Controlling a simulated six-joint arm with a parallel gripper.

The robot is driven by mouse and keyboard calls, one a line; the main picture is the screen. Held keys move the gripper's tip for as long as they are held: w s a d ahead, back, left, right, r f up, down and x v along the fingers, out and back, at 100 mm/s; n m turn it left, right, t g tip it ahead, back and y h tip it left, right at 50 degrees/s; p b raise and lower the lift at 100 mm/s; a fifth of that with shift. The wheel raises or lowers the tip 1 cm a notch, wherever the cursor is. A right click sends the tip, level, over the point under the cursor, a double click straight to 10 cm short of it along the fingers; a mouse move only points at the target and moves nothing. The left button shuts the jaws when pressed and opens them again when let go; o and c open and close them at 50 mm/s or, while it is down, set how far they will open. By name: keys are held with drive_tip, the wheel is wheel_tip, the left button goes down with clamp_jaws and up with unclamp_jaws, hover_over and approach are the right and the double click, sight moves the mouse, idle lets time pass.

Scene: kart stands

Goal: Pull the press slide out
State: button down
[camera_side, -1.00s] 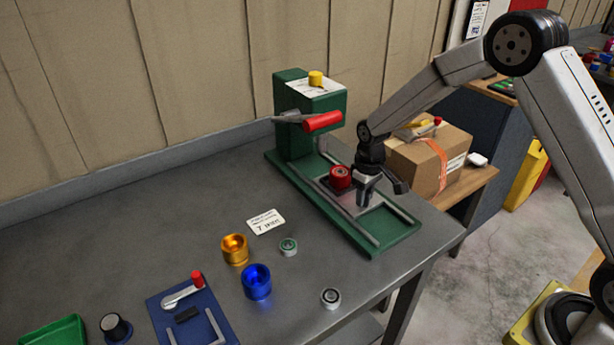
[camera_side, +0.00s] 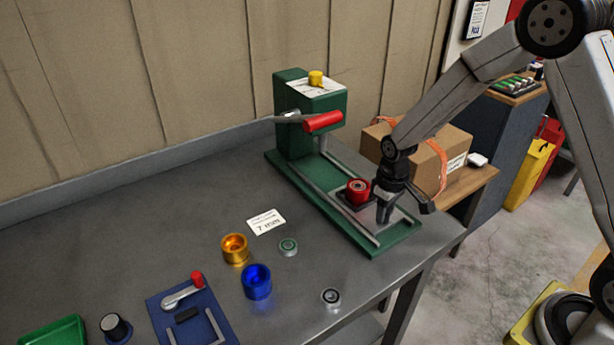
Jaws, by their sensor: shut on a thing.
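The green press (camera_side: 298,145) stands at the back of the bench, with a red-gripped lever (camera_side: 322,122) and a yellow knob (camera_side: 316,78) on top. Its green base with two rails runs toward the front right. The press slide (camera_side: 397,217), a grey plate, sits between the rails near their front end, clear of the press head. A red cup with a bearing-like ring (camera_side: 357,191) stands on a dark block on the slide. My gripper (camera_side: 383,218) points down at the slide just right of the red cup, shut on a part of the slide that its fingers mostly hide.
An orange cup (camera_side: 235,249), a blue cup (camera_side: 257,282), a small green-ringed part (camera_side: 288,247), a bearing (camera_side: 331,297) and a white card (camera_side: 265,222) lie in front. A blue fixture (camera_side: 190,315) is at front left. A cardboard box (camera_side: 440,160) stands behind my gripper.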

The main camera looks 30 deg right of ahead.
drive_tip(key=shift+c, duration=1.8)
unclamp_jaws()
drive_tip(key=shift+s, duration=0.25)
drive_tip(key=shift+r, duration=0.1)
drive_tip(key=shift+r, duration=3.8)
wheel_tip(320, 180, up, 6)
drive_tip(key=shift+s, duration=0.1)
drive_tip(key=s+a+f+m+t, duration=0.1)
drive_tip(key=s+f, duration=0.1)
drive_tip(key=s, duration=0.4)
drive_tip(key=s+a+f+t, duration=0.1)
drive_tip(key=s+f, duration=0.2)
drive_tip(key=s, duration=0.3)
drive_tip(key=shift+s+m+t, duration=0.3)
drive_tip(key=shift+s+m, duration=0.05)
drive_tip(key=shift+m, duration=0.05)
